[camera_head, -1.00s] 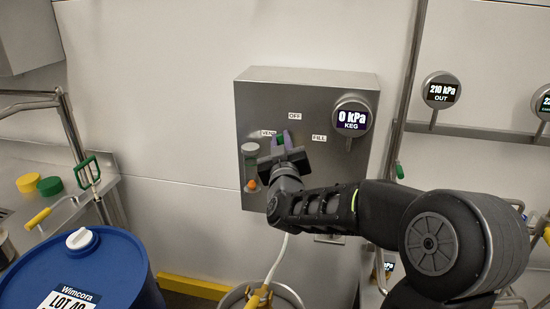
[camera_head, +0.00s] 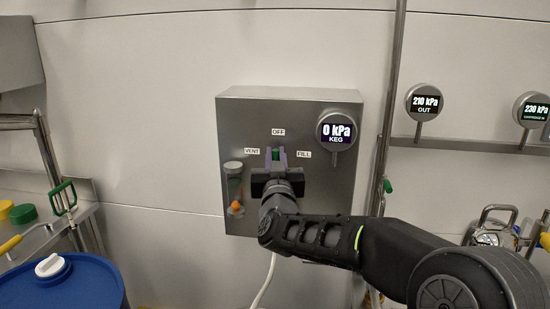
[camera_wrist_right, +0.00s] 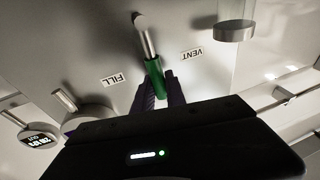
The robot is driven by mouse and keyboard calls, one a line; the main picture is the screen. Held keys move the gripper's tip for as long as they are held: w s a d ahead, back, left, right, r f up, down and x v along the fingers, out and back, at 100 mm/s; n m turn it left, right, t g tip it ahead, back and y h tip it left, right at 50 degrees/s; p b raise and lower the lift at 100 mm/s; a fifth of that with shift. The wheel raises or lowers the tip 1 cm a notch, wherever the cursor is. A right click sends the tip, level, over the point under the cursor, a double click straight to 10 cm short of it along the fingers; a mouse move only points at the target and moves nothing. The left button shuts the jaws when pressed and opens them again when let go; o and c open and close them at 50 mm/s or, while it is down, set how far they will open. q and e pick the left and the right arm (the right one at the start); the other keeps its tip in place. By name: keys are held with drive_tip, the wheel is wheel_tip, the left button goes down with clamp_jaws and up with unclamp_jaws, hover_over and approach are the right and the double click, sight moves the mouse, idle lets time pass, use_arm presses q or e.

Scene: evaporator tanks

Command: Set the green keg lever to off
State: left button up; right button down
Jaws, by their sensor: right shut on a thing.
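The green keg lever (camera_head: 275,154) is on the front of the grey control box (camera_head: 205,0). It stands roughly upright just below the OFF label (camera_head: 278,132), between the VENT label (camera_head: 252,151) and the FILL label (camera_head: 304,154). My right gripper (camera_head: 276,156) is shut on the lever, with a purple finger on each side. In the right wrist view the green grip (camera_wrist_right: 156,80) sits between the fingers, and its metal stem (camera_wrist_right: 145,38) runs away from them. The lever's base is hidden in the head view. My left gripper is out of view.
The round KEG gauge (camera_head: 338,130) reads 0 kPa at the box's upper right. A clear sight tube with an orange ball (camera_head: 236,207) is at the left of the box. A blue drum (camera_head: 65,285) stands at lower left. A vertical pipe (camera_head: 391,90) runs right of the box.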

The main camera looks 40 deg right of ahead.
drive_tip(key=c, duration=1.6)
unclamp_jaws()
drive_tip(key=shift+c, duration=0.2)
drive_tip(key=v, duration=0.8)
drive_tip(key=shift+d+f, duration=0.1)
